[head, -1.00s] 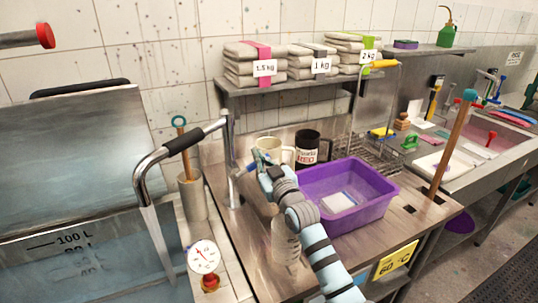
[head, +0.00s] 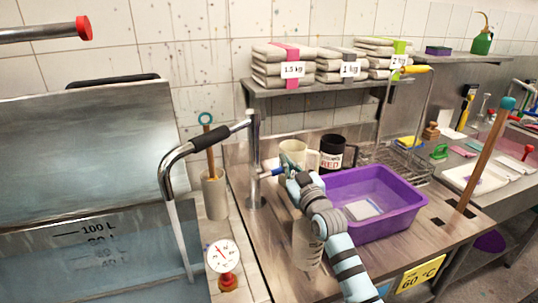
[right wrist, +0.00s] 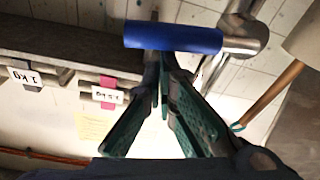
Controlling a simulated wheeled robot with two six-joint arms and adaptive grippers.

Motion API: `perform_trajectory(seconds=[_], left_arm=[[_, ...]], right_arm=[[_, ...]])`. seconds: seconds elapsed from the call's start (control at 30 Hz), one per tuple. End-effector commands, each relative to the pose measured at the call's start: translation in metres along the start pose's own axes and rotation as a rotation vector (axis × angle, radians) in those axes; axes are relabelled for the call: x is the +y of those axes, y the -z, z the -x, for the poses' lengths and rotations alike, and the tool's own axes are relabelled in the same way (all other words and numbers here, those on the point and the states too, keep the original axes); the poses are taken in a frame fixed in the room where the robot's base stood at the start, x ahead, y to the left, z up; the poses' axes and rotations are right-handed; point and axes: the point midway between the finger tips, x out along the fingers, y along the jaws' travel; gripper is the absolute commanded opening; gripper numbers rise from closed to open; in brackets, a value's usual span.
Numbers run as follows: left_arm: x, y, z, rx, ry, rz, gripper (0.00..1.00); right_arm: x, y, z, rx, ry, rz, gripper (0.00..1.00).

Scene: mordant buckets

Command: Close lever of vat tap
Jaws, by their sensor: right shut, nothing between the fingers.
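The vat tap is a metal post (head: 254,165) with a curved spout (head: 180,155) over the vat (head: 80,250). Its blue lever (head: 272,173) sticks out to the right from the post. In the right wrist view the blue lever (right wrist: 173,37) lies crosswise, joined to the metal tap body (right wrist: 245,35) on the right. My right gripper (head: 287,170) is beside the lever's free end. In the right wrist view its fingertips (right wrist: 163,60) are shut and empty, right at the lever; I cannot tell whether they touch it. My left gripper is not in view.
A cream mug (head: 293,152) and a black mug (head: 333,153) stand close behind my right gripper. A purple tub (head: 400,215) is to its right. A shelf (head: 300,88) with wrapped bundles is above. A dial thermometer (head: 222,257) stands in front.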

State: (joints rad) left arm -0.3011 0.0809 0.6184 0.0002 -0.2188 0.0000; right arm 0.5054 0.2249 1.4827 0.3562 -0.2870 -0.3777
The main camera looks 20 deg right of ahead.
Motion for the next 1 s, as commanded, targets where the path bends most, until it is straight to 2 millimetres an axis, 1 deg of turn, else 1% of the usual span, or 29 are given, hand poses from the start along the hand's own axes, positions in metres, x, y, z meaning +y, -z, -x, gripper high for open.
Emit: perform_trajectory(seconds=[0.07, 0.13, 0.3, 0.43, 0.47, 0.5, 0.53, 0.57, 0.6, 0.67, 0.7, 0.77, 0.8, 0.83, 0.87, 0.9, 1.0], left_arm=[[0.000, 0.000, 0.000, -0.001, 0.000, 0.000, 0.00], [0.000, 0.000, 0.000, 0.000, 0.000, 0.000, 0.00], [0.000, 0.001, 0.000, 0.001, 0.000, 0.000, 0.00], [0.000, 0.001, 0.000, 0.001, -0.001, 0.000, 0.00], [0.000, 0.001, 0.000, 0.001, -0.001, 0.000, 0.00], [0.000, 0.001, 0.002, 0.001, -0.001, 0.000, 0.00], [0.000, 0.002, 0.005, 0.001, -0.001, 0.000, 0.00], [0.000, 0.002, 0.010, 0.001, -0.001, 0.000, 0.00], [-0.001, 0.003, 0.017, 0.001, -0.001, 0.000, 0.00], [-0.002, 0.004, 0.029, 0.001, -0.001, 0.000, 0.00], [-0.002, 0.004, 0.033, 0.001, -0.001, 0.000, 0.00], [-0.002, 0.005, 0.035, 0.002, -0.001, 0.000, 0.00], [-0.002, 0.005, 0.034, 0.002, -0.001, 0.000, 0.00], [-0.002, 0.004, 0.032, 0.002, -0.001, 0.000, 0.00], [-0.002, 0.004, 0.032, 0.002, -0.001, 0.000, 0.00], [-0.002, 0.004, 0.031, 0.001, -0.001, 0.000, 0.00], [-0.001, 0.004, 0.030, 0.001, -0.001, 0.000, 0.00]], right_arm=[[0.002, 0.007, -0.001, 0.004, 0.000, 0.001, 0.00], [0.004, 0.018, -0.003, 0.005, 0.000, 0.001, 0.00], [0.015, 0.060, -0.008, 0.006, -0.002, 0.002, 0.00], [0.022, 0.086, -0.012, 0.004, -0.001, 0.001, 0.00], [0.022, 0.088, -0.012, 0.000, 0.000, 0.000, 0.00], [0.021, 0.084, -0.011, -0.017, 0.003, 0.001, 0.00], [0.020, 0.074, -0.008, -0.042, 0.008, 0.003, 0.00], [0.017, 0.061, -0.001, -0.070, 0.016, 0.009, 0.00], [0.012, 0.051, 0.016, -0.095, 0.026, 0.032, 0.00], [0.005, 0.045, 0.052, -0.137, 0.040, 0.052, 0.00], [0.001, 0.047, 0.073, -0.158, 0.042, 0.042, 0.00], [-0.001, 0.057, 0.097, -0.172, 0.032, 0.012, 0.00], [0.000, 0.067, 0.105, -0.168, 0.018, -0.015, 0.00], [0.002, 0.073, 0.108, -0.164, 0.006, -0.041, 0.00], [0.003, 0.071, 0.108, -0.178, -0.003, -0.069, 0.00], [0.003, 0.066, 0.105, -0.193, -0.007, -0.090, 0.00], [0.003, 0.064, 0.094, -0.191, -0.007, -0.095, 0.00]])
